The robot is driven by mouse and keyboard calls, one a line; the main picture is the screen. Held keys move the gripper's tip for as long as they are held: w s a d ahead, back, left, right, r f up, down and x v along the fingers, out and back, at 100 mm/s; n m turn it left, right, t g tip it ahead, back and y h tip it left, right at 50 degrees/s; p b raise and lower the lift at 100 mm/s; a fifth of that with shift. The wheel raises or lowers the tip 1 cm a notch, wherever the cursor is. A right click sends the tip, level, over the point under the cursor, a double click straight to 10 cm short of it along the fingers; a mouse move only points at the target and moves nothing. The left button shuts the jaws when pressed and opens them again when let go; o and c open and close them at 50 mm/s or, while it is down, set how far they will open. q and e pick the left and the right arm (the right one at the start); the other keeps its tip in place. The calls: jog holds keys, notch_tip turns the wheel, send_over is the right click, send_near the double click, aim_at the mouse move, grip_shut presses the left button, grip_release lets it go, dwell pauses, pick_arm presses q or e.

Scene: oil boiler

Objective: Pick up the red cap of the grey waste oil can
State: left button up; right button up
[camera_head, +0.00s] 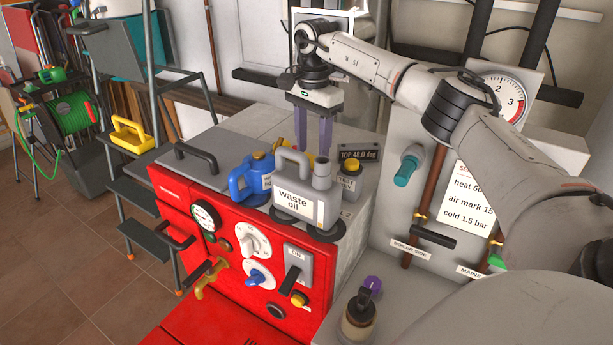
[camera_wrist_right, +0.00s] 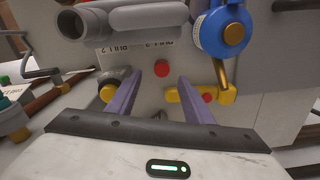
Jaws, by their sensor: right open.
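The grey waste oil can (camera_head: 307,207) stands on the red boiler's top, its spout uncapped. In the right wrist view the can (camera_wrist_right: 155,19) lies along the upper edge, with its open spout at left. A small round red cap (camera_wrist_right: 162,68) lies on the pale top beside the can; in the head view I cannot see it. My right gripper (camera_head: 312,150) points down behind the can, open and empty. In the right wrist view its purple fingertips (camera_wrist_right: 161,80) are apart, with the cap showing between and beyond them. My left gripper is not in view.
A blue can (camera_head: 252,179) stands left of the grey can. A yellow-capped container (camera_head: 349,181) is close at right, below a dark sign (camera_head: 358,154). A yellow lever with a red spot (camera_wrist_right: 207,97) is near one finger. Bare grey top (camera_head: 240,127) lies behind.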

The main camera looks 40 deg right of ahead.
jog(key=shift+s+f, duration=0.2)
jog(key=shift+f, duration=0.35)
jog(key=shift+w+f+p, duration=0.2)
jog(key=shift+f+p, duration=0.1)
jog(key=shift+f, duration=1.25)
jog(key=shift+w+f+p, duration=0.2)
jog(key=shift+f+p, duration=0.05)
jog(key=shift+f, duration=1.25)
jog(key=c, duration=1.1)
